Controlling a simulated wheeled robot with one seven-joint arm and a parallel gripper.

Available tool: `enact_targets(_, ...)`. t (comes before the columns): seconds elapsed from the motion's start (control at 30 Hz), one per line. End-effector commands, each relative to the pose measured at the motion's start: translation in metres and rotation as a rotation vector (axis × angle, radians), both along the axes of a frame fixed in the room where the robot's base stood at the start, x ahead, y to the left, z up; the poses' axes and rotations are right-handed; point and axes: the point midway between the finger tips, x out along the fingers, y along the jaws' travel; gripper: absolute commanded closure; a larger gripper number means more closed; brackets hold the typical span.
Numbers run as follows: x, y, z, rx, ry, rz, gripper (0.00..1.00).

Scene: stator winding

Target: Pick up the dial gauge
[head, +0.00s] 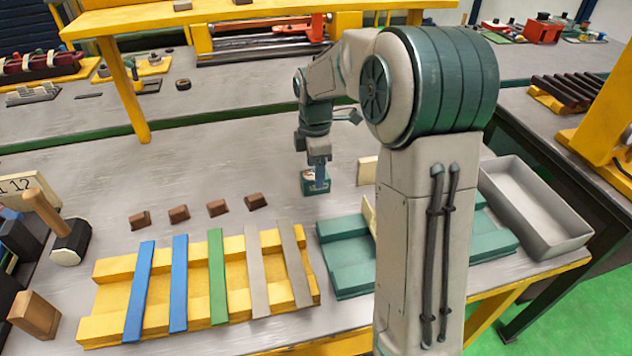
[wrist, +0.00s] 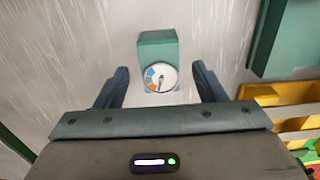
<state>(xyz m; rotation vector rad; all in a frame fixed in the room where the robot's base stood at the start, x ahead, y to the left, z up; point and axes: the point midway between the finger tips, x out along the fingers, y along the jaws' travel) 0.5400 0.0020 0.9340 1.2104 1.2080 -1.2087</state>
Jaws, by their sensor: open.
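The dial gauge (wrist: 160,50) is a small green block with a round white dial face that carries coloured segments and a dark needle. It stands on the grey bench top and shows in the wrist view between my fingers, with a gap on both sides. In the head view the gauge (head: 308,185) is partly hidden behind a blue finger. My gripper (wrist: 160,72) is open, its two blue fingers on either side of the gauge. In the head view my gripper (head: 320,180) points down at the gauge from above.
A yellow rack (head: 240,293) with coloured strips lies front left, a teal tray (head: 345,265) to its right. Several brown blocks (head: 217,208) lie behind the rack. A grey bin (head: 540,215) is at right. A yellow shelf post (head: 130,100) stands at back left.

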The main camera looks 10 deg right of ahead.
Motion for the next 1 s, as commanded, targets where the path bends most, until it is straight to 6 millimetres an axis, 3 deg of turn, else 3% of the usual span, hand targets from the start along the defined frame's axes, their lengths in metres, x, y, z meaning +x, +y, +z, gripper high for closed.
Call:
enact_targets(0.2,-0.001,0.001,-0.033,0.0,0.004,0.002,0.36)
enact_targets(0.5,-0.001,0.001,-0.038,0.0,0.0,0.002,0.36)
enact_targets(0.7,-0.001,0.001,-0.038,0.0,0.001,0.001,0.85)
enact_targets(1.0,0.0,0.001,-0.037,0.0,0.0,0.001,0.85)
